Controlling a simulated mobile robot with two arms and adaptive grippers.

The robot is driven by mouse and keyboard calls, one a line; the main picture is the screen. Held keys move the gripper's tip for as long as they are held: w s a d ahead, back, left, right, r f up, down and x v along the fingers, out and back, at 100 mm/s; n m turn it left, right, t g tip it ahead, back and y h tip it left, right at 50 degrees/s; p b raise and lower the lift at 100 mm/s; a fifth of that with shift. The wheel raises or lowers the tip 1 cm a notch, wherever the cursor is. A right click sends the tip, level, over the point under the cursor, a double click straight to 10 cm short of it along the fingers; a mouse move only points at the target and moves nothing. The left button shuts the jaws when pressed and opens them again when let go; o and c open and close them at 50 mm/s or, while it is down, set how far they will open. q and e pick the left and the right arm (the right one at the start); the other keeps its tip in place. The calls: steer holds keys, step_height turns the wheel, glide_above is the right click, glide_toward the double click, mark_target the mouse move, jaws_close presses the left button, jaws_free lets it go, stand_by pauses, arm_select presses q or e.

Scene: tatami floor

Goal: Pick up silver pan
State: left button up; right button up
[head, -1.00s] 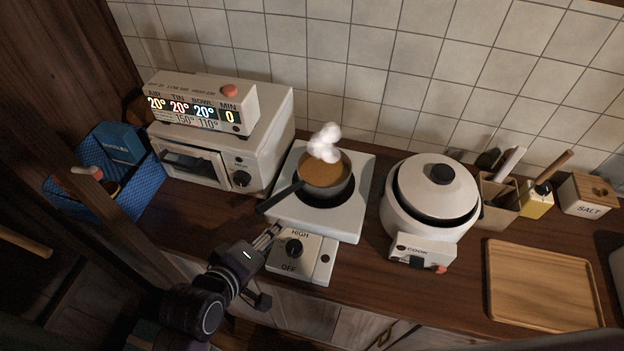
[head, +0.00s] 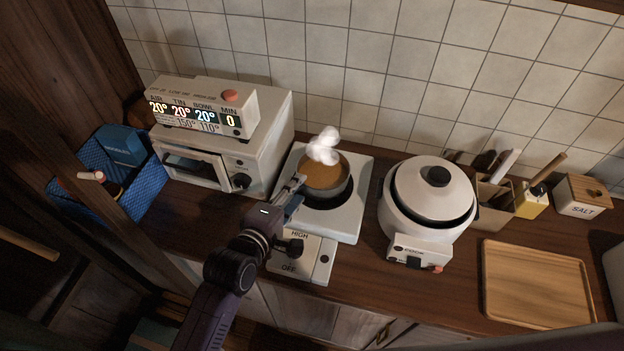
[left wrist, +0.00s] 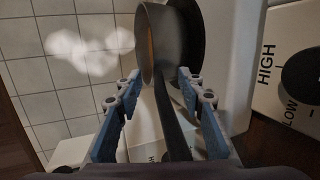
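The silver pan (head: 342,192) sits on the white stove's dark burner, holding brown liquid with white steam above it. In the left wrist view the pan (left wrist: 176,45) is at the top centre, and its dark handle (left wrist: 172,115) runs down between my fingers. My left gripper (head: 294,190) is at the handle side of the pan, and its arm hides most of the handle in the head view. In the left wrist view the gripper (left wrist: 159,84) is open, with a blue-padded finger on each side of the handle and gaps visible. My right gripper is not in view.
The stove (head: 346,222) has a HIGH/OFF knob at its front. A white oven (head: 262,130) with a display box on top stands to the left, a white rice cooker (head: 405,215) to the right. A wooden tray (head: 535,285) lies farther right. Tiled wall behind.

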arm_select(q)
steer(key=shift+x, duration=0.75)
steer(key=shift+s, duration=0.1)
steer(key=shift+f, duration=0.15)
jaws_close()
